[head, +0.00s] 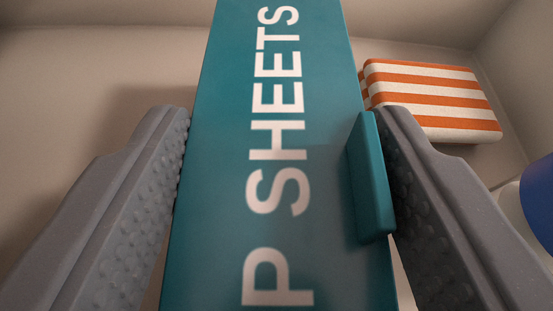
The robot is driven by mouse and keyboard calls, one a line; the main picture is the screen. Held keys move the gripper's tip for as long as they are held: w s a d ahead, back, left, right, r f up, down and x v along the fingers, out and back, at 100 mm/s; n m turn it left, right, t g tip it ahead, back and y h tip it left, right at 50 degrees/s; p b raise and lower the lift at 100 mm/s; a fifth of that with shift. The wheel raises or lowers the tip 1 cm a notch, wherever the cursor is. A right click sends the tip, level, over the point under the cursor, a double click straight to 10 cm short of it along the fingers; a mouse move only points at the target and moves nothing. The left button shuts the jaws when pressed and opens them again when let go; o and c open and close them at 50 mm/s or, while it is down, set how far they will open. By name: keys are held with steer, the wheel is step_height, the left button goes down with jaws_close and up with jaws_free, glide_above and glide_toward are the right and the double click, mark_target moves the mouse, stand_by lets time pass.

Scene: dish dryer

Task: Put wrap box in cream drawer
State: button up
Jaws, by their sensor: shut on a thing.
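The wrap box (225,150) is a long teal box with white lettering that reads "P SHEETS" in the part that shows. It fills the middle of the head view and runs off the top and bottom edges. A raised teal tab (370,180) sticks out on its right side. My gripper (280,170) is shut on the box, with one grey textured finger on each side. The right finger presses at the tab. The box appears to be above the cream floor of a drawer or tray (120,65), but its height is hard to tell.
Folded orange-and-white striped cloth (430,98) lies at the right on the cream floor, against the back. A blue and white round thing (537,205) is cut off at the right edge. Cream walls rise at the back and right. The floor left of the box is bare.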

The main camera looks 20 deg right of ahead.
steer(key=shift+f, duration=0.4)
steer(key=o, duration=1.3)
steer(key=shift+r, duration=0.6)
steer(key=p+v, duration=0.2)
steer(key=v, duration=0.8)
steer(key=shift+s+a+r, duration=0.15)
steer(key=shift+s+r, duration=0.1)
steer(key=shift+s+a+r, duration=0.15)
steer(key=shift+s, duration=0.55)
steer(key=shift+r+p, duration=0.1)
steer(key=shift+p, duration=0.25)
